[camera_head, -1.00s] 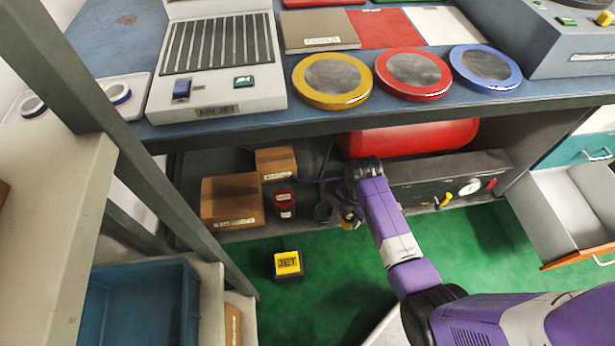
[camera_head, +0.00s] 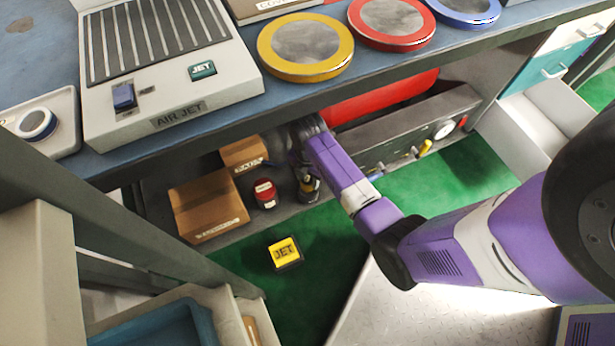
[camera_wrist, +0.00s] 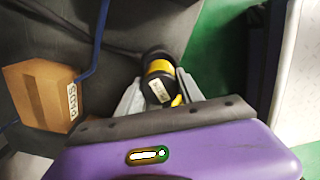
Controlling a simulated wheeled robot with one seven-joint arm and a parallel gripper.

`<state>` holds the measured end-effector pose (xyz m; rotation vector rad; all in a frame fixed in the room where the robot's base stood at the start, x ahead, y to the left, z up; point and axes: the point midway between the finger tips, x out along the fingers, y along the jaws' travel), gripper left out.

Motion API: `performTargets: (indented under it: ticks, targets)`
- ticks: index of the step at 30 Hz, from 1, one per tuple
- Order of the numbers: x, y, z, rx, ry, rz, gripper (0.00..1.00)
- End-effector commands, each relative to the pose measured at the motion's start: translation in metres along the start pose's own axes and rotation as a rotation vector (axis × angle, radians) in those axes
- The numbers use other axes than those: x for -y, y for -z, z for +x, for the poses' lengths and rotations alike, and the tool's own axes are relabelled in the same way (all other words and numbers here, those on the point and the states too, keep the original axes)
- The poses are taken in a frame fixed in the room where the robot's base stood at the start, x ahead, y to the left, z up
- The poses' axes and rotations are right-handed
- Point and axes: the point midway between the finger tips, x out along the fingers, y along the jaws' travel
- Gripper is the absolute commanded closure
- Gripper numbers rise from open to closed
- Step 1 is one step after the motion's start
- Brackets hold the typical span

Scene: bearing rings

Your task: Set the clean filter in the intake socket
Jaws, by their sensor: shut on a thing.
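My gripper (camera_wrist: 158,95) shows in the wrist view with its two grey fingers on either side of a dark cylinder with a yellow band and white label, which looks like the clean filter (camera_wrist: 159,74). It is shut on it. In the head view the gripper (camera_head: 306,172) reaches under the bench, and the yellow-banded filter (camera_head: 309,188) shows small below it. A dark round shape (camera_wrist: 155,57) lies just beyond the filter and may be the intake socket. I cannot tell whether the filter is in it or above it. A similar red-banded cylinder (camera_head: 264,193) stands to the left.
Cardboard boxes (camera_head: 208,207) stand left on the lower shelf; one (camera_wrist: 42,95) shows near a blue cable (camera_wrist: 98,40). A red tank (camera_head: 385,96) and a gauge panel (camera_head: 400,137) are to the right. The bench edge (camera_head: 230,125) overhangs. A yellow JET block (camera_head: 284,252) sits on the green floor.

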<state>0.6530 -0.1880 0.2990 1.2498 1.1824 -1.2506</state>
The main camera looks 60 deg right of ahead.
Motion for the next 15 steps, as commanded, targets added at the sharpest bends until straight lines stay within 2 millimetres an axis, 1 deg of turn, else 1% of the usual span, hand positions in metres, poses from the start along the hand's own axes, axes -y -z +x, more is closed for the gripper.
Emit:
performTargets:
  ticks: [1, 6, 15]
  targets:
    - [0.000, 0.000, 0.011, 0.000, 0.000, 0.000, 0.99]
    - [0.000, 0.000, 0.021, 0.000, -0.001, 0.000, 0.99]
    - [0.000, 0.000, 0.022, 0.000, 0.000, 0.000, 0.99]
